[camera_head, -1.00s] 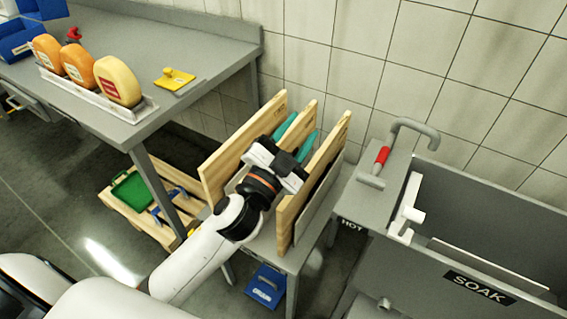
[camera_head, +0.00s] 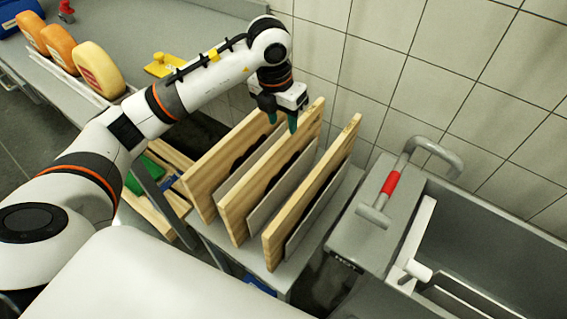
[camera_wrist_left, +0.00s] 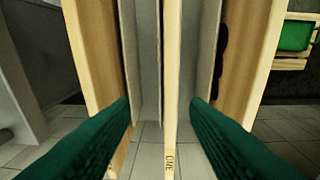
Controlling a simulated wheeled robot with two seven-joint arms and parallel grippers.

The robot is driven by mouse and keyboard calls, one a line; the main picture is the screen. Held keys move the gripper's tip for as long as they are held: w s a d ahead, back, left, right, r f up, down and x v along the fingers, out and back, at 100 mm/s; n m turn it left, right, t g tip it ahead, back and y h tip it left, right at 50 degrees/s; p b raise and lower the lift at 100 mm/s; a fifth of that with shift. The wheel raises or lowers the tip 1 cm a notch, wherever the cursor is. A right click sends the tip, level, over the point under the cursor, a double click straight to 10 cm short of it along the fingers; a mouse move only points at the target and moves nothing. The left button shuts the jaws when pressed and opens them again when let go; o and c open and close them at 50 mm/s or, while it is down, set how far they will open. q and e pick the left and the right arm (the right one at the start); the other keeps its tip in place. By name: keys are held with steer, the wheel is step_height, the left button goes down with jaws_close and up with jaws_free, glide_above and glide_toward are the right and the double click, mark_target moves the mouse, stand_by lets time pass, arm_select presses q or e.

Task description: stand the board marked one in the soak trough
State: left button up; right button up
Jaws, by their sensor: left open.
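Three wooden boards stand on edge in a row on a grey stand in the head view. The middle board (camera_head: 245,205) shows in the left wrist view as a narrow edge (camera_wrist_left: 170,80) with lettering that appears to read ONE. My left gripper (camera_head: 282,118) is open at the far upper part of this board, pointing down. In the wrist view its green fingers (camera_wrist_left: 165,108) lie on either side of the board's edge, with gaps. The soak trough (camera_head: 500,235) is at the right, partly cut off by the frame.
The neighbouring boards, left (camera_head: 205,175) and right (camera_head: 290,225), stand close on both sides, with grey plates between. A pipe handle with a red band (camera_head: 390,183) rises beside the trough. Cheese wheels (camera_head: 98,70) sit on the left counter. A tiled wall closes the back.

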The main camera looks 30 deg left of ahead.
mark_target(278, 143)
arm_select(q)
steer(key=shift+w+a+f+y, duration=0.1)
steer(key=shift+a+y, duration=0.2)
steer(key=shift+a, duration=0.2)
step_height(278, 143, down, 6)
steer(key=shift+w+r+p, duration=0.1)
steer(key=shift+p, duration=0.3)
step_height(278, 143, down, 5)
steer(key=shift+r+p, duration=0.1)
steer(key=shift+p, duration=0.45)
steer(key=shift+f, duration=0.45)
arm_select(e)
steer(key=shift+s+d+r, duration=0.1)
steer(key=shift+d+r, duration=0.05)
steer(key=shift+r, duration=0.35)
steer(key=shift+s+d+r, duration=0.1)
steer(key=shift+r, duration=0.35)
arm_select(q)
steer(key=shift+c, duration=0.2)
jaws_close()
arm_select(e)
steer(key=shift+a, duration=0.25)
